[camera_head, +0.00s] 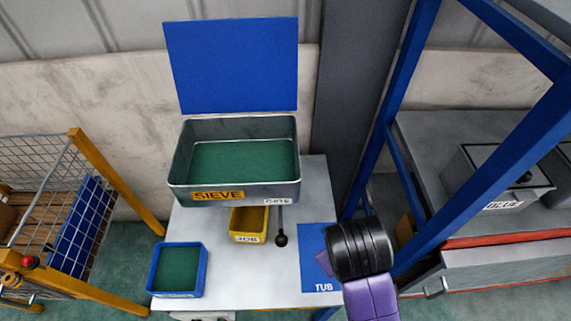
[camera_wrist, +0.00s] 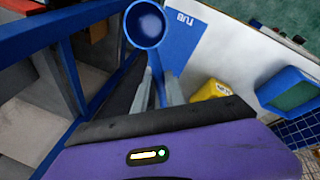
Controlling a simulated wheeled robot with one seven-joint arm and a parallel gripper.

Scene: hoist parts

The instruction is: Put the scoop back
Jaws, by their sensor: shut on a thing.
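A blue scoop (camera_wrist: 147,24) with a round bowl shows at the top of the wrist view. Its handle runs down between the fingers of my gripper (camera_wrist: 158,86), which is shut on it. The bowl looks empty inside, and it hangs beside the blue TUB patch (camera_wrist: 186,40) on the white table. In the head view my wrist covers the right part of the TUB patch (camera_head: 318,275), and the fingers and scoop are hidden there.
A metal SIEVE box (camera_head: 233,190) with a green bottom stands on the table (camera_head: 235,285). A yellow bin (camera_head: 247,225) and a black-knobbed GATE lever (camera_head: 281,238) sit under it. A blue tray (camera_head: 178,270) stands front left. A blue frame (camera_head: 400,180) rises at right.

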